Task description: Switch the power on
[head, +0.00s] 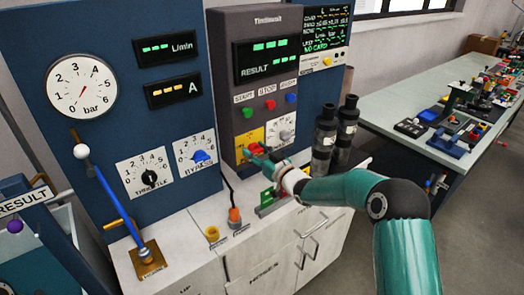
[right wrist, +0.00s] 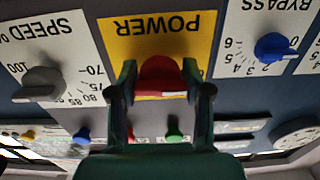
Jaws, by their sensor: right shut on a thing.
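The yellow power plate (head: 247,139) is on the grey control panel, below the START and STOP buttons. In the right wrist view the plate (right wrist: 117,52) appears upside down with the word POWER on it. The red power switch knob (right wrist: 160,72) sits at the plate's edge in that view. My right gripper (head: 259,157) is at the plate, its arm coming in from the right. In the right wrist view its two fingers (right wrist: 160,84) are on either side of the red knob and shut on it. My left gripper is not in view.
A grey speed knob (head: 285,134) is right of the power plate, and a blue bypass knob (head: 201,156) is left. Two dark cylinders (head: 345,130) stand right of the panel. A lever with a white ball (head: 82,151) rises at the left. Green displays are lit.

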